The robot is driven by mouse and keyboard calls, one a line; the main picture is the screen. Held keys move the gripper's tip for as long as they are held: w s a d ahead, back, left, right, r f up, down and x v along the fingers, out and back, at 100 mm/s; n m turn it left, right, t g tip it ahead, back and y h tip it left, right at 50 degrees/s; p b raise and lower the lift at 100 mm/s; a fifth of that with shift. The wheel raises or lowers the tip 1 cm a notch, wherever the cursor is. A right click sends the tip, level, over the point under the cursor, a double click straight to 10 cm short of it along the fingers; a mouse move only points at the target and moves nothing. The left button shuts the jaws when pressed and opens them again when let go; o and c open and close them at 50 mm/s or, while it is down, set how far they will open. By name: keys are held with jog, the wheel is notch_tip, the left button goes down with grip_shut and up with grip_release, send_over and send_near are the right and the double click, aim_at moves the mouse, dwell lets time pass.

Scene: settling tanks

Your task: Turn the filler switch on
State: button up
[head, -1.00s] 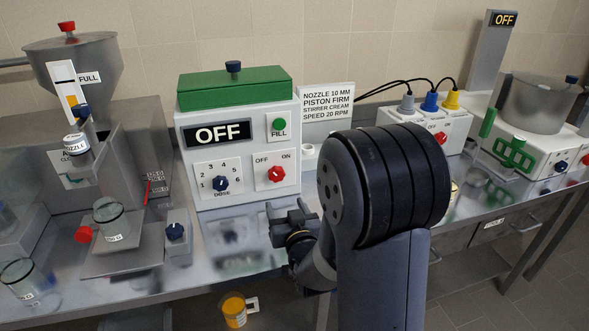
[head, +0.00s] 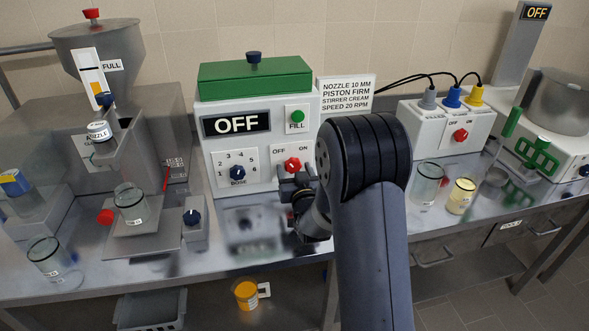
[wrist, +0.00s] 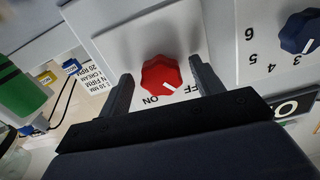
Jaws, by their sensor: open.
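The filler (head: 262,118) is a white box with a green lid, and its display (head: 237,124) reads OFF. Its red switch knob (head: 292,165) sits below the OFF and ON labels. The knob also shows in the wrist view (wrist: 161,74), where its white mark points toward the OFF label. My gripper (head: 296,183) is just in front of the panel, at the knob. In the wrist view my gripper (wrist: 160,70) is open, with one finger on each side of the knob. I cannot tell whether the fingers touch it.
A blue dose dial (head: 237,173) is left of the red knob, and a green FILL button (head: 297,116) is above. A socket box (head: 440,123) with another red switch stands right. Jars (head: 427,184) and a hopper machine (head: 98,60) share the steel bench.

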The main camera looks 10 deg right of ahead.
jog(key=shift+c, duration=0.5)
jog(key=c, duration=0.9)
